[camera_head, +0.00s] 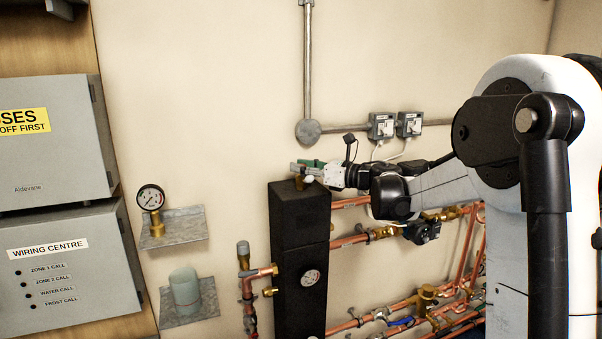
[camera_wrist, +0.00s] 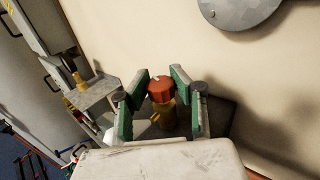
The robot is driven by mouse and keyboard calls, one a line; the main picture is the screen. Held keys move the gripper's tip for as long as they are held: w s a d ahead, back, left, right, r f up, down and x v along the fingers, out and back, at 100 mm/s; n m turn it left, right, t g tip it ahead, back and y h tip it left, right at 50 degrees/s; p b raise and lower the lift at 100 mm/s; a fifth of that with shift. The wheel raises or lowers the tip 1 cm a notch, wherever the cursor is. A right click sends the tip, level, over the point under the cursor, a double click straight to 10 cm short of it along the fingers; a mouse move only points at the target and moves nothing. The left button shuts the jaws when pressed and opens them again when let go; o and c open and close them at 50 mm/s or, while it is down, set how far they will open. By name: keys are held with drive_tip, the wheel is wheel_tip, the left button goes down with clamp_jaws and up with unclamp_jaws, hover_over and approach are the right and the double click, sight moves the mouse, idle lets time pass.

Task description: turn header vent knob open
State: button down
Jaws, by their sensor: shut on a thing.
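The header vent knob (camera_wrist: 161,87) is a red-orange cap on a brass vent body (camera_wrist: 163,115), seen between the fingers in the wrist view. The vent stands on top of the tall black header (camera_head: 300,225) in the head view, where the knob is largely hidden by my gripper. My gripper (camera_head: 303,170) reaches in from the right, level with the top of the header. In the wrist view its green-padded fingers (camera_wrist: 158,80) stand on either side of the knob and are shut on it. The exact finger contact is hard to see.
Copper pipes (camera_head: 350,239) run right from the header, below my arm. A pressure gauge (camera_head: 151,198) stands on a metal shelf at left, above a shelf with a greenish cup (camera_head: 185,290). Grey electrical boxes (camera_head: 60,260) line the left.

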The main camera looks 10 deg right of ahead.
drive_tip(key=n+g+y, duration=0.2)
drive_tip(key=g, duration=0.1)
drive_tip(key=n+g+y+b, duration=0.1)
drive_tip(key=n+g, duration=0.1)
drive_tip(key=g, duration=0.1)
drive_tip(key=shift+w+n+y, duration=0.15)
drive_tip(key=shift+n+y, duration=0.15)
drive_tip(key=shift+y, duration=0.1)
drive_tip(key=n+g, duration=0.2)
drive_tip(key=g, duration=0.2)
drive_tip(key=n+g+y, duration=0.1)
drive_tip(key=n+g, duration=0.2)
drive_tip(key=shift+g, duration=0.7)
drive_tip(key=c, duration=1.4)
unclamp_jaws()
drive_tip(key=shift+o, duration=0.2)
drive_tip(key=shift+r, duration=0.15)
wheel_tip(320, 180, up, 10)
drive_tip(key=shift+f, duration=0.1)
